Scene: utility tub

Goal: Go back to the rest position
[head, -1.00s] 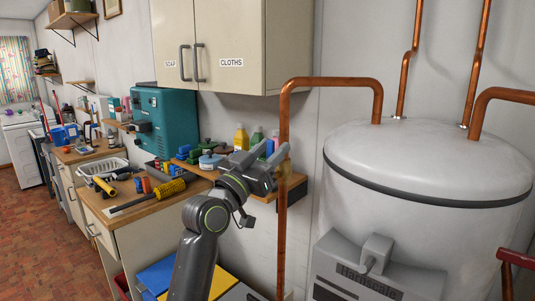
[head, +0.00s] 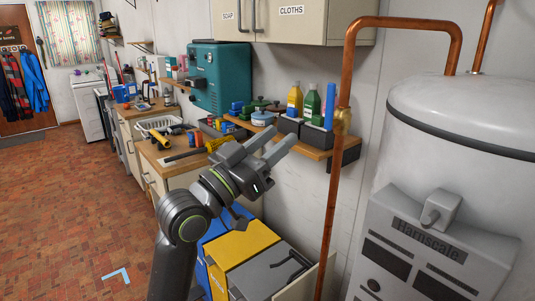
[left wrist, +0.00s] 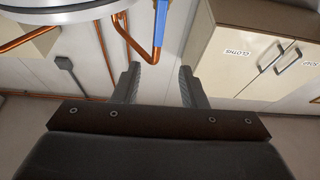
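My left gripper (head: 270,147) is raised in front of the wall shelf in the head view, with its arm coming up from the bottom. Its two fingers are apart with nothing between them. In the left wrist view the open fingers (left wrist: 160,88) show with a clear gap; a copper pipe and a blue thing appear beyond them. My right gripper is not in either view.
A copper pipe (head: 334,205) and a white tank (head: 470,120) stand to the right. The shelf (head: 310,150) holds bottles and tubs. Bins (head: 240,250) stand below the arm. A worktop (head: 165,153) is behind.

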